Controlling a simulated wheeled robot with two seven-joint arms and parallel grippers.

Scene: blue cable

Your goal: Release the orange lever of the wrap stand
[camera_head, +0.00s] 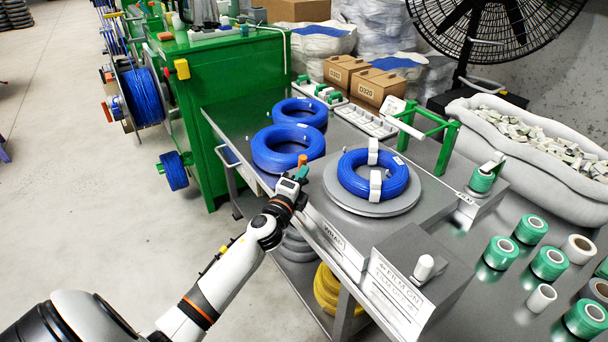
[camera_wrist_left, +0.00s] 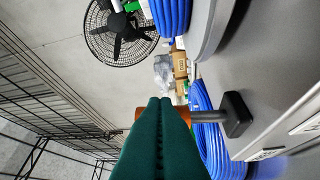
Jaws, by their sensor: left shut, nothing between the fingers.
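The wrap stand's grey round plate (camera_head: 345,203) holds a blue cable coil (camera_head: 352,183) with white bands around it. The orange lever (camera_head: 302,159) stands at the left edge of the stand, by the tip of my left gripper (camera_head: 298,174). In the left wrist view my gripper's green fingers (camera_wrist_left: 160,112) are pressed together with nothing between them. The orange lever end (camera_wrist_left: 146,113) shows behind the fingers, partly hidden by them, with a grey shaft leading to a dark base (camera_wrist_left: 236,114). I cannot tell whether the fingers touch it. My right gripper is not in view.
Two blue coils (camera_head: 262,153) lie left of the stand on the metal table. A grey box with a white knob (camera_head: 424,268) is in front. Green and white film rolls (camera_head: 548,263) stand at the right.

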